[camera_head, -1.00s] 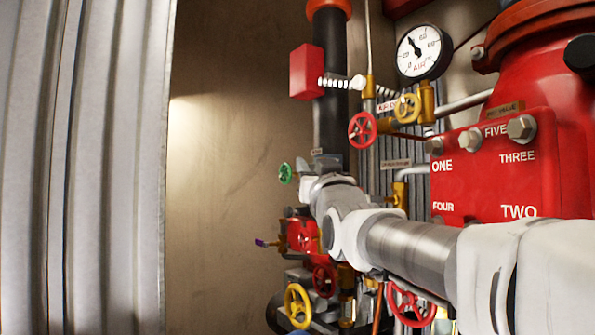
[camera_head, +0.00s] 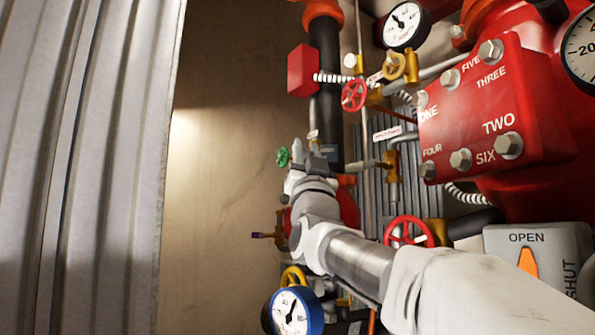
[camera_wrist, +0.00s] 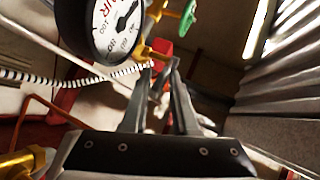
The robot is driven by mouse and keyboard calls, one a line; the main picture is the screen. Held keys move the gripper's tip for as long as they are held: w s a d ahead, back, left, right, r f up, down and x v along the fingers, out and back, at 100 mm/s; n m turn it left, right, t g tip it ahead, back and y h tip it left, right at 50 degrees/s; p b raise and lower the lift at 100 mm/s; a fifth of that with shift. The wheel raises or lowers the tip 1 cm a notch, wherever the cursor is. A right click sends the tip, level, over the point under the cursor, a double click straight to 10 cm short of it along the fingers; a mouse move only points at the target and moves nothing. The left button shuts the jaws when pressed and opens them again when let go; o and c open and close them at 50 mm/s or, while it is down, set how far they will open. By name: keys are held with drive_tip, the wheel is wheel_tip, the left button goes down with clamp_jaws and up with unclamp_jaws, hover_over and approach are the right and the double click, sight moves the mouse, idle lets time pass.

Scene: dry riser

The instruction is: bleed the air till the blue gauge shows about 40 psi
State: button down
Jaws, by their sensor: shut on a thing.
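The blue-rimmed gauge (camera_head: 295,312) is at the bottom of the head view, cut by the frame edge. Its dark needle points up and slightly right; the small figures are too blurred to read surely. My gripper (camera_head: 312,150) is at the far end of my arm, close beside a small green handwheel (camera_head: 283,157). In the wrist view, the two fingers of my gripper (camera_wrist: 162,63) are nearly together at the tips. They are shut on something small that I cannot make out. The green handwheel (camera_wrist: 188,22) shows beyond them, apart from the tips.
A black-rimmed gauge (camera_head: 405,25) is above, and a dark-rimmed gauge face (camera_wrist: 95,25) is close left in the wrist view. Red handwheels (camera_head: 354,96) (camera_head: 408,232), a numbered red plate (camera_head: 490,110) and an OPEN/SHUT box (camera_head: 540,255) crowd the right. Corrugated metal (camera_head: 80,150) stands left.

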drive_tip(key=shift+w+d+f+m+t+h+b, duration=0.15)
drive_tip(key=shift+f+m+t+h+b, duration=0.15)
drive_tip(key=shift+m+h+b, duration=0.3)
drive_tip(key=c, duration=0.8)
unclamp_jaws()
drive_tip(key=shift+d+r, duration=0.1)
drive_tip(key=shift+f, duration=0.2)
drive_tip(key=s+b, duration=0.1)
drive_tip(key=s, duration=0.3)
drive_tip(key=s+b, duration=0.1)
drive_tip(key=s, duration=0.7)
drive_tip(key=shift+s+f+b, duration=0.25)
drive_tip(key=shift+s+b, duration=0.15)
